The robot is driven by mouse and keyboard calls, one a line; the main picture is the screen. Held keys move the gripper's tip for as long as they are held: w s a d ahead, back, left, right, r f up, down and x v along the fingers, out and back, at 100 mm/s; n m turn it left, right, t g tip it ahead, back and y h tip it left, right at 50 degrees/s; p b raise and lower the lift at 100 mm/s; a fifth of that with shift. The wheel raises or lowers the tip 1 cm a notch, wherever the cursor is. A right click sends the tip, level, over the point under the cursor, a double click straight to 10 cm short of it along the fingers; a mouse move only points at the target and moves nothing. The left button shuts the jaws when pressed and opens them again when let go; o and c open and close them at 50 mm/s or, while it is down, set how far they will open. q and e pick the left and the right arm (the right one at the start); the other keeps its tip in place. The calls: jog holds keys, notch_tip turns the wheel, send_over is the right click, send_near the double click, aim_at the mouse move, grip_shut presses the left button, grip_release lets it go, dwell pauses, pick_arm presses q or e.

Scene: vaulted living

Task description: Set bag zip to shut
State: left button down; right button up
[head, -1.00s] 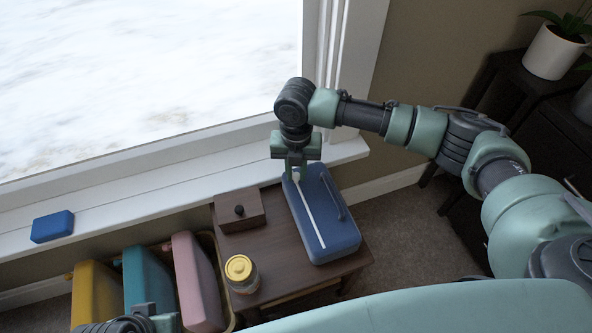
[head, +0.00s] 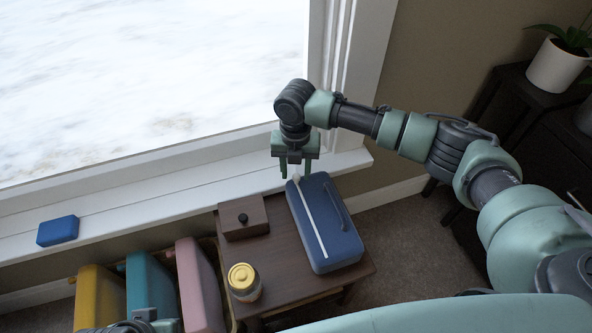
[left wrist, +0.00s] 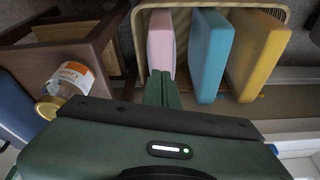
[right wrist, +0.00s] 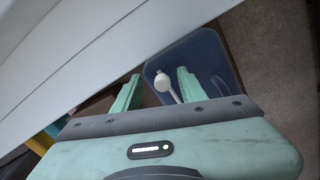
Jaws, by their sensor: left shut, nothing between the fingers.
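The blue bag (head: 335,240) lies on the small brown table, with a white zip strip (head: 312,220) along its top. The white zip pull (head: 296,179) is at the strip's far end, by the window; it also shows in the right wrist view (right wrist: 163,83). My right gripper (head: 296,173) is open just above the pull. In the right wrist view the pull appears between its spread fingers (right wrist: 158,88), touching neither. My left gripper (left wrist: 158,88) is shut and empty, away from the bag; only part of it shows at the head view's bottom edge.
A brown box with a dark knob (head: 242,217) and a yellow-lidded jar (head: 244,281) share the table (head: 285,262) with the bag. A blue block (head: 58,231) lies on the window sill (head: 120,215).

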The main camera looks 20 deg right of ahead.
aim_at(296, 174)
notch_tip(296, 174, up, 4)
jog(key=shift+r+p, duration=0.1)
jog(key=shift+p, duration=0.55)
notch_tip(296, 174, up, 3)
jog(key=shift+f+p, duration=0.2)
jog(key=shift+p, duration=0.1)
jog(key=shift+r, duration=0.55)
pick_arm(q)
jog(key=x, duration=0.3)
jog(key=shift+w+d+f, duration=0.1)
jog(key=shift+f, duration=0.15)
